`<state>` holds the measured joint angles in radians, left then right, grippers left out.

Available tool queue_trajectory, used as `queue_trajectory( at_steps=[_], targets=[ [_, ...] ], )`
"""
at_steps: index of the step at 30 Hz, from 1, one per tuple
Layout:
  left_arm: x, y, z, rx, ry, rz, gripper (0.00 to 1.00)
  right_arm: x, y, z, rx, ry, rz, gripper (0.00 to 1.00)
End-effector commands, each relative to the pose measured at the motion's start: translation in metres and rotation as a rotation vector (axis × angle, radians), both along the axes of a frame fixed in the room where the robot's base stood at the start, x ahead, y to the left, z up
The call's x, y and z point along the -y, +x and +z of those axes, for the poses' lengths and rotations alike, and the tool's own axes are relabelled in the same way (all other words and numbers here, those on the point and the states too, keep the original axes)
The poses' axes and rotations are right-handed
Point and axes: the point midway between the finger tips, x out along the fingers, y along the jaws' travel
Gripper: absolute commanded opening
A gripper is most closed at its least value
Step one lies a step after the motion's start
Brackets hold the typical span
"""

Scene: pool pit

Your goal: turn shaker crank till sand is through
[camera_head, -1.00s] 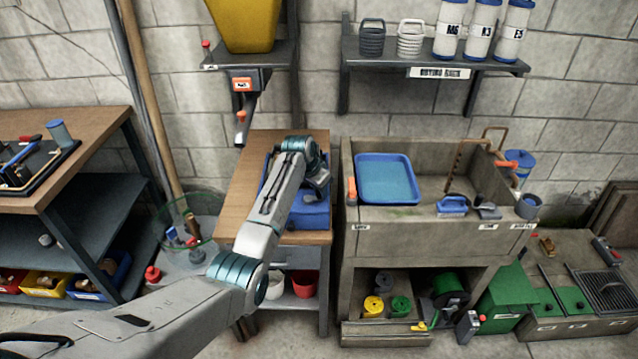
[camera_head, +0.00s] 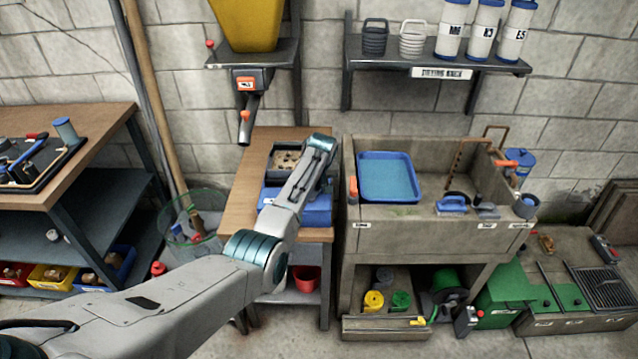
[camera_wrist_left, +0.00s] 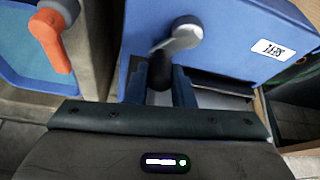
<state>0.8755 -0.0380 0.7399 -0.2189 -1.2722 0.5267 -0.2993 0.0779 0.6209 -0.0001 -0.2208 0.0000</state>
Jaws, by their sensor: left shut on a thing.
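The blue shaker (camera_head: 312,208) stands on the wooden bench, with a dark sieve tray (camera_head: 284,160) on top holding sand and several brown lumps. In the left wrist view the shaker's blue side (camera_wrist_left: 225,40) carries a grey crank arm (camera_wrist_left: 180,36) ending in a dark handle. My left gripper (camera_wrist_left: 160,78) is shut on the crank handle, on the shaker's right side. In the head view my left arm comes in from the lower left and hides the crank and most of the gripper. My right gripper is in neither view.
A yellow hopper (camera_head: 243,24) with a spout hangs above the bench. A stone sink (camera_head: 425,215) with a blue tray (camera_head: 387,178) and an orange-handled lever (camera_wrist_left: 52,40) stands close on the right. A red bucket (camera_head: 306,279) sits under the bench.

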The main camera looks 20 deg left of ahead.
Motion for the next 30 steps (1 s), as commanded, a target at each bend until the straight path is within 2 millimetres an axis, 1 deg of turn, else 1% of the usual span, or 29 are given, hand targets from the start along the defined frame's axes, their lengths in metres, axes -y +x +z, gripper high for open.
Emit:
queue_trajectory(
  at_steps=[11,21,26,30],
  targets=[
    [-0.012,0.003,-0.002,0.003,0.000,0.356,0.00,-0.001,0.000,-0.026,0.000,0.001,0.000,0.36],
    [-0.023,0.001,-0.004,0.003,0.000,0.677,0.00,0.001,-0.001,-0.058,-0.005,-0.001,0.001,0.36],
    [-0.027,-0.001,-0.003,0.003,-0.001,0.817,0.00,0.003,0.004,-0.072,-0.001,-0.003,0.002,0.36],
    [-0.030,-0.003,-0.003,0.003,-0.001,0.919,0.00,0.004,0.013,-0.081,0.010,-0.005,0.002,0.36]
  ],
)
